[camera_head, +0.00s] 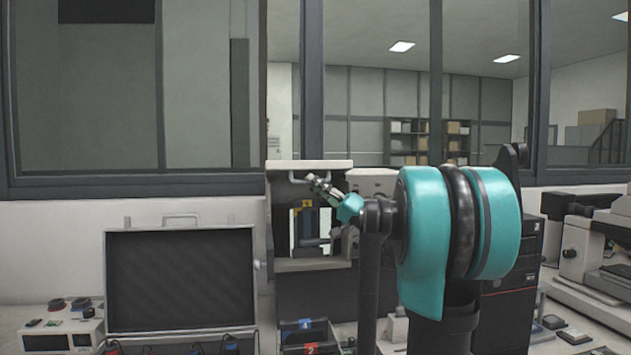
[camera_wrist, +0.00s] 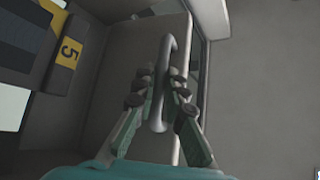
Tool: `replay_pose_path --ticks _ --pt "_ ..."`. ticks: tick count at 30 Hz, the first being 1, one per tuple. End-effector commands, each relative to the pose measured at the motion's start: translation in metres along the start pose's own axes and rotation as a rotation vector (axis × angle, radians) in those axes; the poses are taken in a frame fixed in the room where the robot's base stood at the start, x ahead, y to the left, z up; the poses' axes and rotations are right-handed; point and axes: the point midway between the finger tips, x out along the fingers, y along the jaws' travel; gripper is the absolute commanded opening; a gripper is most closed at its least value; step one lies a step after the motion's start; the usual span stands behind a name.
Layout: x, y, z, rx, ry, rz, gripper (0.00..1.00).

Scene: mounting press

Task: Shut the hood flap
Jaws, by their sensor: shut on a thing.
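The press (camera_head: 312,264) stands on the bench at the picture's middle, with a pale top and an open front. The hood flap appears to be the panel (camera_head: 282,190) under that top; its exact angle is hard to tell. Its pale bar handle (camera_head: 292,178) shows at the upper front. My gripper (camera_head: 318,181) is at this handle, reaching in from the right. In the wrist view the handle (camera_wrist: 165,85) runs between the two fingers of my gripper (camera_wrist: 160,82), which are shut on it. My arm hides part of the press's right side.
A yellow label marked 5 (camera_head: 306,204) shows inside the opening, also in the wrist view (camera_wrist: 68,52). An open case (camera_head: 180,280) stands left of the press. Small numbered bins (camera_head: 305,336) sit below it. A microscope-like device (camera_head: 590,250) stands at right. Windows line the back wall.

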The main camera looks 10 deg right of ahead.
Motion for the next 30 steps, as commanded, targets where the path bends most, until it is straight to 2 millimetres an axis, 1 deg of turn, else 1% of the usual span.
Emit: replay_pose_path --ticks 1,12,13,17,18,26,30 --pt "0.0012 0.0033 -0.0035 0.001 0.006 0.007 0.00" --pt "0.0013 0.0035 -0.0039 0.001 0.007 0.007 0.00" --pt "0.0013 0.0034 -0.0038 0.001 0.007 0.007 0.15" --pt "0.0009 0.0029 -0.0031 0.001 0.006 0.005 0.31" --pt "0.0008 0.0026 -0.0028 0.001 0.006 0.005 0.33" --pt "0.0000 0.0018 -0.0018 0.001 0.004 0.003 0.33" --pt "-0.0081 0.0019 -0.0025 -0.001 0.006 0.004 0.33"
